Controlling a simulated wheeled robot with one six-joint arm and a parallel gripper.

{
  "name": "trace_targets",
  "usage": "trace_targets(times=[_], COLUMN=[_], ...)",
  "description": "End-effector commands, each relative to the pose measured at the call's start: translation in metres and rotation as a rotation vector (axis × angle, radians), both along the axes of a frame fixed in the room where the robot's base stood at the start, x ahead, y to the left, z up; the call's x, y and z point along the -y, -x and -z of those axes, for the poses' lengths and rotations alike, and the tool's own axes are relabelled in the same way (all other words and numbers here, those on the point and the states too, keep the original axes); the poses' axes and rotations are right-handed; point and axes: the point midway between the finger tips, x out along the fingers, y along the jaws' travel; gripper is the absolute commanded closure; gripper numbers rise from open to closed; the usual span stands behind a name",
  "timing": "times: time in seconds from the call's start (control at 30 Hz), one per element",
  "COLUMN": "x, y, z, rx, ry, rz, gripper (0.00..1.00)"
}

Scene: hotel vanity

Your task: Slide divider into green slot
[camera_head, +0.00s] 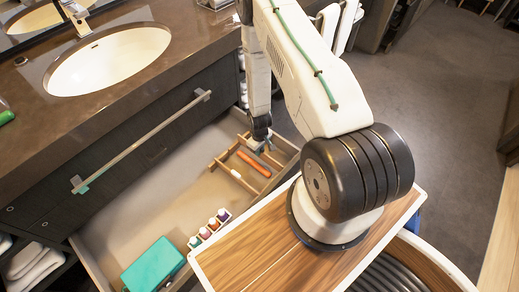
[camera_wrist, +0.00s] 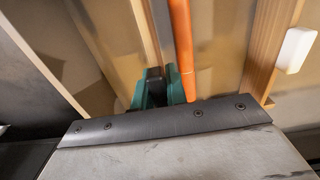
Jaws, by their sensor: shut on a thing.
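My gripper (camera_head: 262,142) reaches down into the right end of the open drawer. In the wrist view, its green fingertips (camera_wrist: 163,88) are shut on a thin upright wooden divider (camera_wrist: 148,35), which runs away between them. An orange rod-shaped thing (camera_wrist: 181,40) lies close along the right side of the divider. It also shows in the head view (camera_head: 254,163), between wooden strips. I cannot make out a green slot in either view. The divider's lower edge and far end are hidden or unclear.
Another wooden strip (camera_wrist: 268,45) stands to the right, with a small white block (camera_wrist: 295,50) beside it. The drawer (camera_head: 140,180) also holds several small bottles (camera_head: 209,228) and a teal box (camera_head: 153,266). Its middle is clear. The counter (camera_head: 100,100) overhangs the drawer's back.

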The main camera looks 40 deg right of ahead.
Motion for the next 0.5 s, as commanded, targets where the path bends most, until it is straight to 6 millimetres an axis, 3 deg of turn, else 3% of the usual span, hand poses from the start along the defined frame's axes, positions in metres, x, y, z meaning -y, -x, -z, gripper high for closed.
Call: trace_targets(times=[0.5], x=[0.0001], y=[-0.0002], z=[0.0106], rx=[0.000], ry=[0.000], rz=[0.000], gripper=[1.00])
